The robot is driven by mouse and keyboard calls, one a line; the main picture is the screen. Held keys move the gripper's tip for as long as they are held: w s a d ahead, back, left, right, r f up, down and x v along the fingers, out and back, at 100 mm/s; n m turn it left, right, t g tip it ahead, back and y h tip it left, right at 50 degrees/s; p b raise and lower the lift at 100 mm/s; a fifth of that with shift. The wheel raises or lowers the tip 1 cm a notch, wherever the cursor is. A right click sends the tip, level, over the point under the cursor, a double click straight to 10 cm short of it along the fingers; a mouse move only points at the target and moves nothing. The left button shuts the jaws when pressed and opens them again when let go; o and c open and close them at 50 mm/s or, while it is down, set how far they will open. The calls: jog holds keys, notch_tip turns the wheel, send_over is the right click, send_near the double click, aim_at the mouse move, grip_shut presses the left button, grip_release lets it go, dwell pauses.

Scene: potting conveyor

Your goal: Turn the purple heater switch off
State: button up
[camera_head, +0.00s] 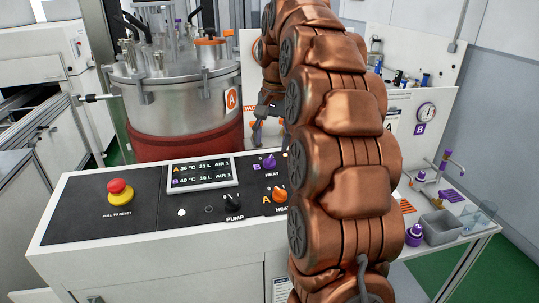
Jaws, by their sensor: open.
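The purple heater switch (269,162) is a small knob on the dark control panel, beside a letter B and above the word HEAT. It is small in view and its exact setting is hard to read. An orange heater switch (279,195) sits below it, beside a letter A. My gripper (257,134) is beyond and slightly above the purple switch, apart from it as far as I can see. It is open and empty. My copper-coloured arm hides the panel's right part.
A red emergency button (120,191), a display (201,173) and a black pump knob (232,203) are on the panel. A steel tank (180,95) with a red band stands behind. A side table at right holds a grey bin (440,228) and purple fittings.

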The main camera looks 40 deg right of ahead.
aim_at(270, 158)
jog(key=shift+w+a+f+p, duration=0.1)
jog(key=shift+f+p, duration=0.2)
jog(key=shift+f, duration=0.95)
jog(key=shift+w+f+p, duration=0.1)
jog(key=shift+f+p, duration=0.2)
jog(key=shift+f, duration=0.95)
jog(key=c, duration=1.2)
